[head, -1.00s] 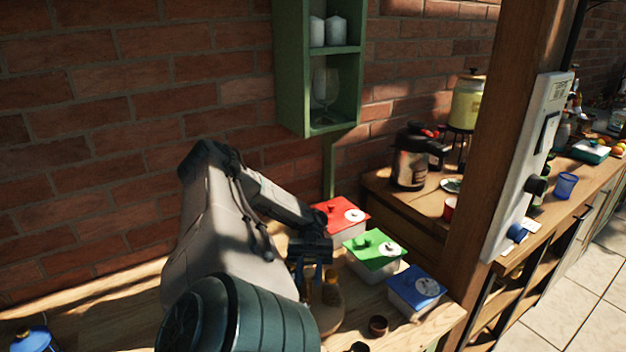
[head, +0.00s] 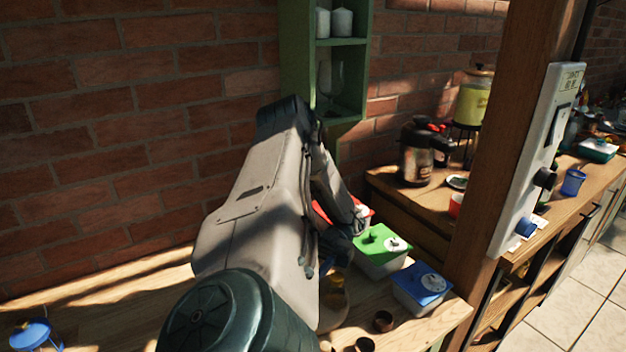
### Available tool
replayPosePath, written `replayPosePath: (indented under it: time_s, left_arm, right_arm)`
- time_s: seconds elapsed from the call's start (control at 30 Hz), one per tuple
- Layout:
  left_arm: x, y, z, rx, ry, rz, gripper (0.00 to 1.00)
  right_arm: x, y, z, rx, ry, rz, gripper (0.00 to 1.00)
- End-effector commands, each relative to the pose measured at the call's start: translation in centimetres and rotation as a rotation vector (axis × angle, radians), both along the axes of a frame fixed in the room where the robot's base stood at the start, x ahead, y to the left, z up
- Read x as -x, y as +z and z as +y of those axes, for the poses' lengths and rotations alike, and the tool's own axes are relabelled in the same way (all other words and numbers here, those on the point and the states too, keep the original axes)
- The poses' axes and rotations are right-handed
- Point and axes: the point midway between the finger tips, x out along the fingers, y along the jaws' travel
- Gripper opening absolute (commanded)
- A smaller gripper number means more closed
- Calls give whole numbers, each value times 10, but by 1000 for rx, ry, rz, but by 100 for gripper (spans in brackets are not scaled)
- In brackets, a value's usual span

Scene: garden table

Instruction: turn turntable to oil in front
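The turntable (head: 336,315) is a pale wooden disc on the table. Only its right part shows past my arm in the head view. A bottle with amber contents (head: 336,286) stands on it. I cannot tell whether this is the oil, and anything else on the disc is hidden. My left gripper (head: 318,267) is above the turntable's back side, close to the bottle, and partly covered by my own arm. Its finger gap and any contact with the turntable are not clear. My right gripper is not in view.
Containers with red (head: 364,213), green (head: 376,240) and blue (head: 427,283) lids stand behind and right of the turntable. Small brown cups (head: 383,321) sit at the front edge. A blue lantern (head: 36,336) is at far left. A wooden post (head: 497,150) rises at right.

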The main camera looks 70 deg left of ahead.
Motion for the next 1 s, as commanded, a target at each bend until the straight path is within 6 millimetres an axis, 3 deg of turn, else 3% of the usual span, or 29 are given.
replayPosePath:
  time_s: [0.4, 0.93, 0.97, 1.0]
  left_arm:
    - [-2, 4, 1, 2, -102, 3, 0]
    - [-2, 4, 2, 0, -114, 2, 0]
    - [-2, 4, 2, 0, -114, 2, 29]
    - [-2, 4, 2, 1, -114, 2, 36]
  right_arm:
    - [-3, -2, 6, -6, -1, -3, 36]
    - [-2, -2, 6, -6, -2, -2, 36]
    - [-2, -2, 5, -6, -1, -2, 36]
    - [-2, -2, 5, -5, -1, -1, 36]
